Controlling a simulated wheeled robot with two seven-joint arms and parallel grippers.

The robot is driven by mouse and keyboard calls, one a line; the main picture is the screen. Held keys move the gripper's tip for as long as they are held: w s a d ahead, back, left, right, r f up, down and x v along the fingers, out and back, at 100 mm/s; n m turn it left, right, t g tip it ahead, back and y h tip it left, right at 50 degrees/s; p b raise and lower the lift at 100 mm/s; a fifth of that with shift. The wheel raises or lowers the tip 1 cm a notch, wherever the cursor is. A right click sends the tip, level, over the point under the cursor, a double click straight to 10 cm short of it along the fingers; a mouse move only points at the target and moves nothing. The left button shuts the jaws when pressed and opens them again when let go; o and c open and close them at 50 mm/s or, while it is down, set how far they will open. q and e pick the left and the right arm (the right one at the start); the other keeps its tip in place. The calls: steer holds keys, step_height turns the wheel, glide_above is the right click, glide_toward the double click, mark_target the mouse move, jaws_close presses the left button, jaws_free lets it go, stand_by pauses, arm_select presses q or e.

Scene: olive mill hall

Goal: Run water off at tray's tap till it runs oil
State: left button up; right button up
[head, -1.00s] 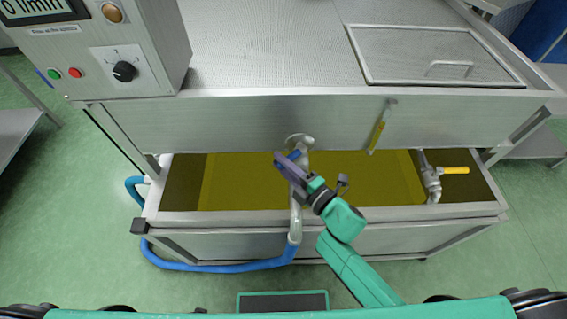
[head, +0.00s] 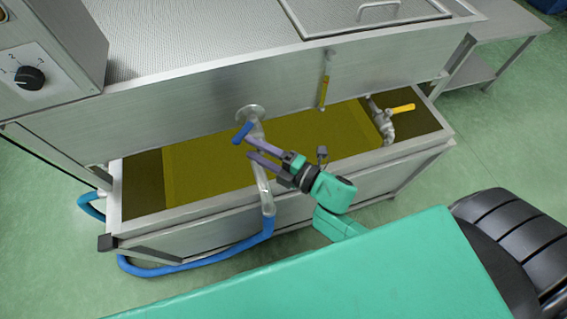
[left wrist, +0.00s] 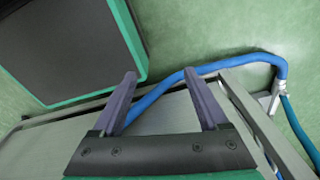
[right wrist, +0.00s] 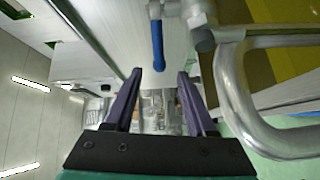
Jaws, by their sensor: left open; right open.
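A steel tray (head: 125,222) with olive-yellow liquid (head: 230,160) sits under the machine. A tap with a blue lever (head: 242,132) is on the machine's front wall; its pipe (head: 262,185) runs down to a blue hose (head: 190,262). A second tap (head: 386,124) with a yellow lever (head: 403,108) is at the tray's right end, lever pointing right. My right gripper (head: 250,147) is open, tips close to the blue lever. The right wrist view shows the blue lever (right wrist: 158,45) ahead between the fingers (right wrist: 160,74). My left gripper (left wrist: 160,73) is open and empty, outside the head view.
A gauge with a yellow part (head: 324,92) hangs on the machine's front. A control box with a dial (head: 30,77) is at the upper left. The blue hose (left wrist: 235,65) crosses beyond the left fingers. Green floor (head: 500,130) is open at the right.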

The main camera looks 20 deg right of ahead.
arm_select(q)
steer(key=shift+f+b, duration=0.45)
steer(key=shift+f, duration=0.2)
jaws_close()
arm_select(e)
steer(key=v, duration=0.8)
steer(key=shift+s, duration=0.2)
arm_select(q)
steer(key=shift+a, duration=0.1)
arm_select(e)
steer(key=shift+d, duration=0.15)
